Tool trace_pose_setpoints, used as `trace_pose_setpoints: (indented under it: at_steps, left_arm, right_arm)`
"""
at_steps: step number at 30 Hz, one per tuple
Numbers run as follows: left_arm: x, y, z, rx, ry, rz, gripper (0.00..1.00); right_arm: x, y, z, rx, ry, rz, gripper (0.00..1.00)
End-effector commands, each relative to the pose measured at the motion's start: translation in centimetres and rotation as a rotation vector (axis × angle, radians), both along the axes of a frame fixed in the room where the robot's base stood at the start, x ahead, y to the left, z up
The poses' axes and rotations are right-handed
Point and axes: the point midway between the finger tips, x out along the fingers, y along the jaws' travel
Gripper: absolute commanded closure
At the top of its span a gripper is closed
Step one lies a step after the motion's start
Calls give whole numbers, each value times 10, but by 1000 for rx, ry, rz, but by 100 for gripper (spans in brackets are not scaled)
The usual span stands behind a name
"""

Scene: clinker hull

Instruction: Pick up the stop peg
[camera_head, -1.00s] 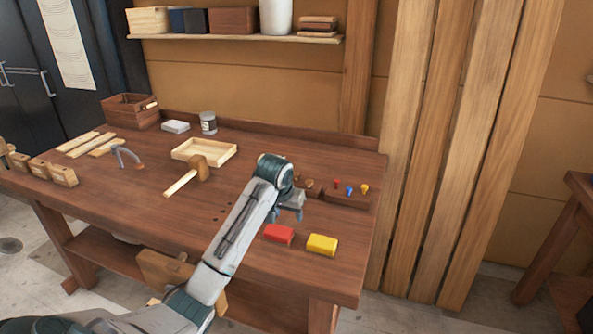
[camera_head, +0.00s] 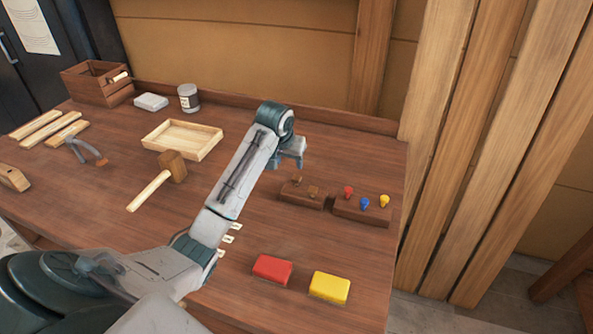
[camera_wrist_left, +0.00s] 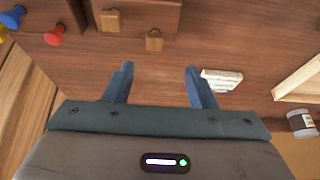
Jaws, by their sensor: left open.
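Two small brown wooden pegs (camera_head: 313,191) stand in a dark wooden block (camera_head: 301,199). A neighbouring block (camera_head: 360,209) bears a red peg (camera_head: 348,192), a blue peg (camera_head: 365,202) and a yellow peg (camera_head: 384,201). I cannot tell by look which one is the stop peg. My left gripper (camera_head: 289,161) is above the bench, behind and left of the blocks. In the left wrist view it (camera_wrist_left: 160,86) is open and empty, with the brown pegs (camera_wrist_left: 154,40) beyond its fingertips and the red peg (camera_wrist_left: 55,35) off to the left. My right gripper is not in view.
On the bench (camera_head: 240,290) lie a red block (camera_head: 272,269), a yellow block (camera_head: 329,287), a mallet (camera_head: 172,166) and a shallow tray (camera_head: 183,140). A jar (camera_head: 188,97) and a wooden box (camera_head: 97,82) stand at the back. The bench around the peg blocks is clear.

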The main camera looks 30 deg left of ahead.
Motion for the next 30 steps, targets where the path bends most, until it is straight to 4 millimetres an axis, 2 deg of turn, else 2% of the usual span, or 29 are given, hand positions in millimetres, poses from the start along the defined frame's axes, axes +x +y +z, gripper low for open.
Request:
trace_pose_setpoints:
  at_steps: [1,3,6,13,19,24,30]
  left_arm:
    - [2,0,-5,-3,4,0,49]
    - [6,1,-16,-4,5,0,49]
    - [12,2,-31,-2,6,1,49]
    - [20,3,-48,-2,3,1,49]
    - [32,-1,-67,-2,5,1,49]
    - [40,0,-88,-2,3,0,49]
    - [42,1,-94,0,0,-1,49]
  right_arm:
    - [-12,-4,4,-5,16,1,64]
    - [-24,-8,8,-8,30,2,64]
    - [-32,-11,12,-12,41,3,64]
    - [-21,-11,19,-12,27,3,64]
    - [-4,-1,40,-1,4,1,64]
    - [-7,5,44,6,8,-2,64]
    - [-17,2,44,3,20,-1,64]
